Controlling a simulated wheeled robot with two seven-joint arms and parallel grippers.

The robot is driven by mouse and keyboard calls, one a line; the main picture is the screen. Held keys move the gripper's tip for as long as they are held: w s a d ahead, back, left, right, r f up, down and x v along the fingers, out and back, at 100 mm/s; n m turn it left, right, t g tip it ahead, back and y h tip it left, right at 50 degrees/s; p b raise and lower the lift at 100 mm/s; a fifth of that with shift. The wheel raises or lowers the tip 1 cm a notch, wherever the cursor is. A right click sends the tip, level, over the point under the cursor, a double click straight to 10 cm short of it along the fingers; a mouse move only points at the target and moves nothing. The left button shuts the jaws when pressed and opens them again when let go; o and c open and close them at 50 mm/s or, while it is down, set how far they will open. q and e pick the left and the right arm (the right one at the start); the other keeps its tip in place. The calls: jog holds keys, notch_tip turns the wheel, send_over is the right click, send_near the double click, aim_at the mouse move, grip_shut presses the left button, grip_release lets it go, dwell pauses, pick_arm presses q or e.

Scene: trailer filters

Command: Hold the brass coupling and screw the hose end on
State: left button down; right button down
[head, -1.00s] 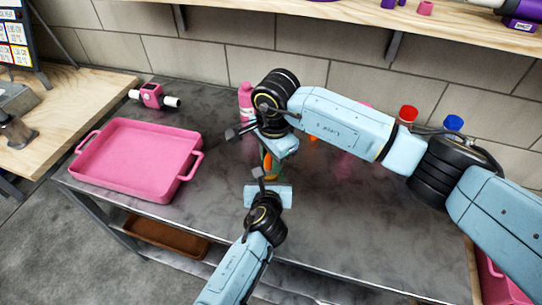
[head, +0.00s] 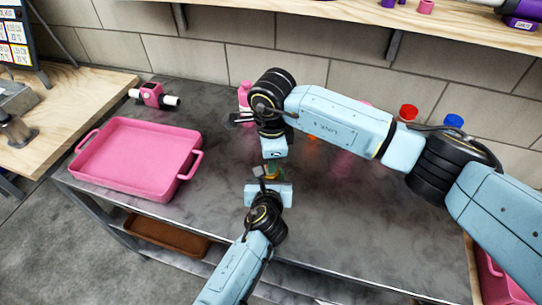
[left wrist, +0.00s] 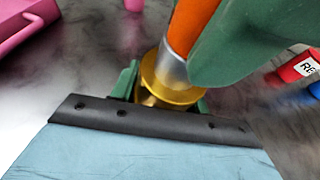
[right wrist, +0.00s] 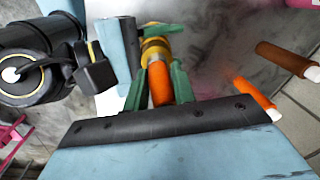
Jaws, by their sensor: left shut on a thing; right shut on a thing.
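The brass coupling (left wrist: 172,85) is held upright between the green fingers of my left gripper (left wrist: 165,98), which is shut on it. In the head view, my left gripper (head: 270,180) is at the table's front middle. The orange hose end (left wrist: 190,28) has a silver collar that meets the top of the coupling; how far it is threaded cannot be seen. My right gripper (right wrist: 158,95) is shut on the orange hose end (right wrist: 160,82), directly above the left gripper. In the right wrist view, the coupling (right wrist: 155,48) lies just beyond the hose end.
A pink tray (head: 113,180) is at the left of the grey table. A pink device (head: 152,95) and a pink bottle (head: 245,98) stand behind. The table's right front is clear.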

jog(key=shift+s+f, duration=0.1)
dwell(0.8)
jog(key=c, duration=1.2)
grip_release()
jog(key=shift+o, duration=0.2)
